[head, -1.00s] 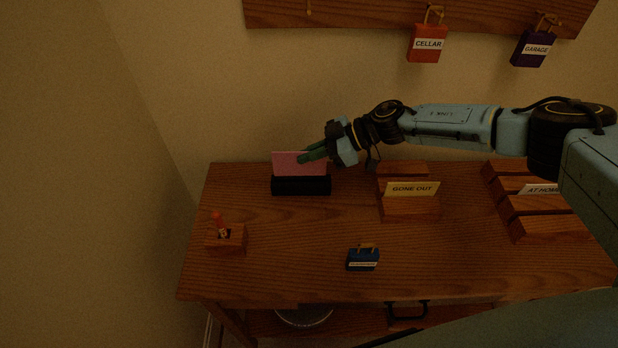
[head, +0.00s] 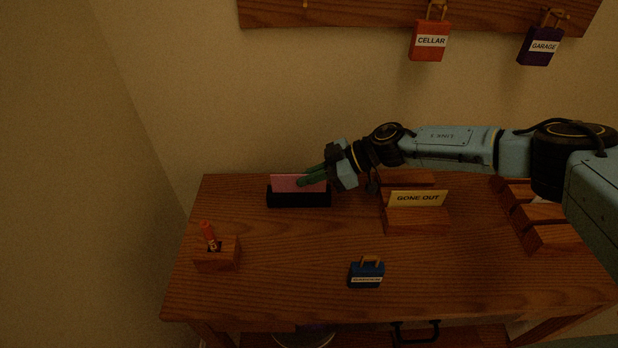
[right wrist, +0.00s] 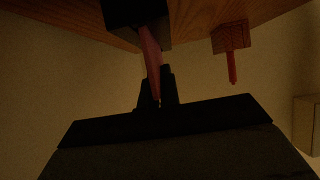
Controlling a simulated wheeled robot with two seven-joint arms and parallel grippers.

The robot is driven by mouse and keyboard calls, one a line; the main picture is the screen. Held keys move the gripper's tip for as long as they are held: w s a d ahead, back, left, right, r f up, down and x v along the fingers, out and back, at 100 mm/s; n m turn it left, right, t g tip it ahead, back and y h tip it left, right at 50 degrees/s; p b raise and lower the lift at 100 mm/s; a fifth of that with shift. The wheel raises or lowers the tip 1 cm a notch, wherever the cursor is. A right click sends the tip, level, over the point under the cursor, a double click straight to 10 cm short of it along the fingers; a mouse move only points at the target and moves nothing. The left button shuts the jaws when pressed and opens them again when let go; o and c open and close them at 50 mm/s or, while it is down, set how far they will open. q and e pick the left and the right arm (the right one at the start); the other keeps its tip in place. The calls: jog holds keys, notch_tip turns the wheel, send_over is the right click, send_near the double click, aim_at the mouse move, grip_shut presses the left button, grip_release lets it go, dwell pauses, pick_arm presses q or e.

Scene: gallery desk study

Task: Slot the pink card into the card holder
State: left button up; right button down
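The pink card (head: 284,182) stands upright in the black card holder (head: 299,200) at the back left of the desk. Its lower part is hidden behind the holder's front wall. My right gripper (head: 304,181) reaches in from the right, and its green fingers are shut on the card's upper part. In the dark right wrist view the card (right wrist: 152,50) runs from between the fingers (right wrist: 157,95) into the black holder (right wrist: 135,12). My left gripper is not in view.
A wooden stand with a yellow "GONE OUT" card (head: 417,198) is right of the holder. A blue padlock (head: 366,274) and a wooden block with a red-topped item (head: 217,256) are nearer the front. Red (head: 430,42) and purple (head: 540,46) padlocks hang above. The middle is clear.

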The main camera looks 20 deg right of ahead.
jog(key=shift+f, duration=0.3)
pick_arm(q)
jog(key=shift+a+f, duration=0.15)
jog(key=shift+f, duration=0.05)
pick_arm(e)
jog(key=c, duration=1.6)
grip_release()
jog(key=shift+r, duration=0.1)
